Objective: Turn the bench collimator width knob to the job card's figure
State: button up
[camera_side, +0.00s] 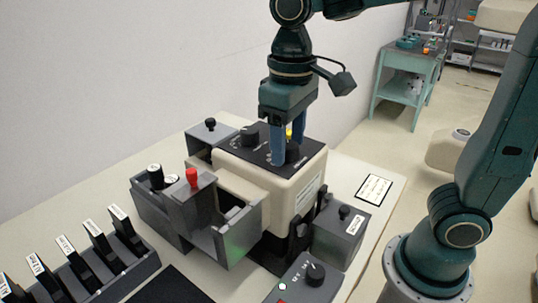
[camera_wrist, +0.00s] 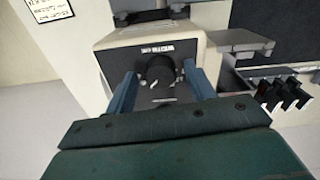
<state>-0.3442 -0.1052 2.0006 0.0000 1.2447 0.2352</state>
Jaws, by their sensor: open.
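The collimator (camera_side: 300,190) is a cream box with a dark top panel on the bench. A black knob (camera_side: 293,154) sits on that panel, and in the wrist view the knob (camera_wrist: 160,70) shows a pale pointer mark. My gripper (camera_side: 287,152) is open, pointing down at the panel. In the wrist view its blue fingers (camera_wrist: 161,82) stand on either side of the knob, with gaps visible. A second black knob (camera_side: 250,135) is on the same panel to the left. The job card (camera_side: 374,188) lies on the bench at right; its writing is too small to read.
Grey trays with a red knob (camera_side: 192,177) stand in front of the collimator. A grey box with a black knob (camera_side: 344,212) and a control box (camera_side: 305,280) are at its right and front. A rack of labelled black pieces (camera_side: 80,268) is at lower left.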

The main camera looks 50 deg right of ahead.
aim_at(294, 143)
jog(key=shift+r, duration=0.15)
notch_tip(294, 143, up, 14)
jog(key=shift+f, duration=0.25)
dwell(0.6)
dwell(0.3)
jog(key=s+d+f+t, duration=0.2)
jog(key=s+d+f, duration=0.3)
jog(key=f, duration=0.2)
jog(key=s+d+f+m+t, duration=0.1)
jog(key=s+d+f+t, duration=0.2)
jog(key=s+d+f, duration=0.2)
notch_tip(294, 143, down, 3)
jog(key=shift+r+t, duration=0.1)
jog(key=shift+t, duration=0.2)
dwell(0.8)
